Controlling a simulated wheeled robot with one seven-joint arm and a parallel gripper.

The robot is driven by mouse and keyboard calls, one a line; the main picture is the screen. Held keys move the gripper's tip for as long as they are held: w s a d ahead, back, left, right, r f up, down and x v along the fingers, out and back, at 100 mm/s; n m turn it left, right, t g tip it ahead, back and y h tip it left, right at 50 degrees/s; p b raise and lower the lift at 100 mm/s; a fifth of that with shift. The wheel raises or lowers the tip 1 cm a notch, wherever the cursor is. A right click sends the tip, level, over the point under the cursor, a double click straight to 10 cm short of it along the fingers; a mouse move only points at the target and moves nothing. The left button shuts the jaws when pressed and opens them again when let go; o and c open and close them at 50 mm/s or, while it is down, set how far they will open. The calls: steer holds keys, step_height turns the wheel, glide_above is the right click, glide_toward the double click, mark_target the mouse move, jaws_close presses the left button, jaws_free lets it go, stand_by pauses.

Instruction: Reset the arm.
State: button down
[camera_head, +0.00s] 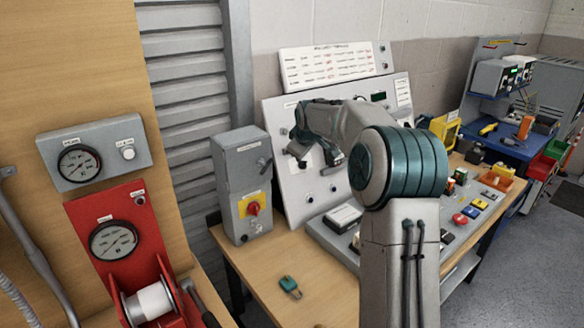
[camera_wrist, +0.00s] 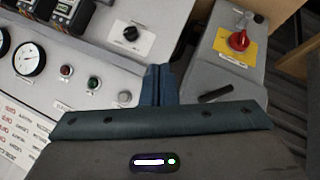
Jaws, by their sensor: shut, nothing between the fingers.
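My arm reaches up from the lower middle of the head view and bends left over the bench. My gripper hangs in front of the upright white panel (camera_head: 285,128), and my own arm hides part of it. In the wrist view my gripper (camera_wrist: 160,82) has its two dark blue fingers together with nothing between them.
A grey switch box (camera_head: 240,165) with a red knob on a yellow plate stands left of the panel. A green padlock-like item (camera_head: 289,284) lies on the wooden bench (camera_head: 325,290). A red gauge stand (camera_head: 112,238) is at left. A blue workbench (camera_head: 510,142) stands at right.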

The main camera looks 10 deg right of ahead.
steer(key=s+a+r+m+g, duration=0.1)
steer(key=s+a+r+m, duration=0.1)
steer(key=s, duration=0.8)
steer(key=s+a+r+m+g, duration=0.1)
steer(key=s+a+r, duration=0.1)
steer(key=s, duration=0.9)
steer(key=s+a+f+m+g, duration=0.1)
steer(key=s+f, duration=0.3)
steer(key=s, duration=0.8)
steer(key=s+a+f+m, duration=0.1)
steer(key=s+f+m, duration=0.3)
steer(key=s, duration=0.8)
steer(key=shift+s+g, duration=0.25)
steer(key=shift+g, duration=0.15)
steer(key=shift+w, duration=0.1)
